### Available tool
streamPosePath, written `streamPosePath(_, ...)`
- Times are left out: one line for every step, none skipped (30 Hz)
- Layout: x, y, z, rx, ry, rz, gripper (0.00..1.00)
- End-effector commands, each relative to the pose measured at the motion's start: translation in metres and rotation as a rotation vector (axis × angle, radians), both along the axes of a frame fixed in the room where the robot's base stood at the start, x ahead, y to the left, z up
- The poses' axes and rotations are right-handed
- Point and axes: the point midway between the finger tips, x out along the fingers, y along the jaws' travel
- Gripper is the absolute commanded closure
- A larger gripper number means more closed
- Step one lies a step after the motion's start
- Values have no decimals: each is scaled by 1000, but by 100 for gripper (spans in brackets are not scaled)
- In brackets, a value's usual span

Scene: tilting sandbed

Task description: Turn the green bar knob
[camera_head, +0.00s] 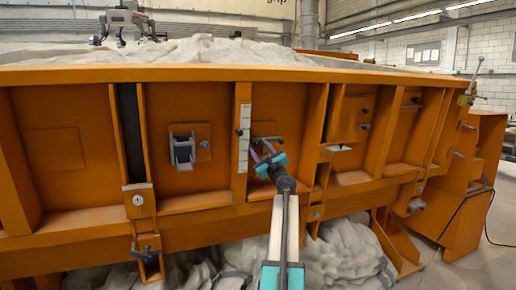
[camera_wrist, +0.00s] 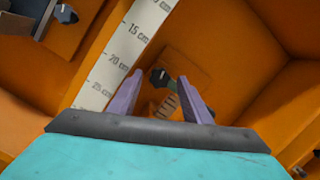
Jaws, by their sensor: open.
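My gripper (camera_head: 263,150) is at the front of the orange sandbed, over a recessed panel just right of the white scale strip (camera_head: 243,125). Its two purple fingers (camera_wrist: 160,80) are open and point at that panel. In the wrist view a small knob (camera_wrist: 158,77) with a dark end shows between the fingertips. A short, dull green piece (camera_wrist: 174,87) runs from it toward the right finger; I cannot tell for certain that this is the green bar. A small marked plate (camera_wrist: 167,105) lies just below. Contact is not visible. In the head view the gripper largely hides the knob.
The scale strip (camera_wrist: 125,50) stands left of the fingers in the wrist view. A box-shaped fitting (camera_head: 183,148) and a dark knob (camera_head: 204,144) sit on the panel to the left. Orange ribs flank the recess. A lever (camera_head: 472,82) stands at the far right.

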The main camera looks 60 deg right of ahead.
Motion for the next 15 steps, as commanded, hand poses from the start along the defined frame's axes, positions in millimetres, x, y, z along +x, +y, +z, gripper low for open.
streamPosePath(-6, 5, -3, 0, -1, -1, 56)
streamPosePath(-8, 6, -4, 0, -1, -1, 56)
streamPosePath(-11, 9, -5, 0, 0, 0, 56)
streamPosePath(-14, 10, -6, 0, 0, 0, 56)
streamPosePath(-16, 12, -7, 0, 0, 0, 56)
streamPosePath(-19, 14, -9, 0, 0, 0, 56)
streamPosePath(-22, 16, -10, 0, 0, 0, 56)
streamPosePath(-24, 18, -11, 1, -1, 0, 56)
streamPosePath(-27, 20, -12, 1, -1, 0, 56)
streamPosePath(-30, 22, -14, 1, -1, 0, 56)
streamPosePath(-32, 23, -15, 1, -1, 0, 56)
streamPosePath(-36, 26, -16, 1, -1, 0, 56)
streamPosePath(-38, 27, -17, 1, -1, 0, 56)
streamPosePath(-41, 29, -18, 1, -1, 0, 56)
streamPosePath(-44, 31, -20, 1, -1, 0, 56)
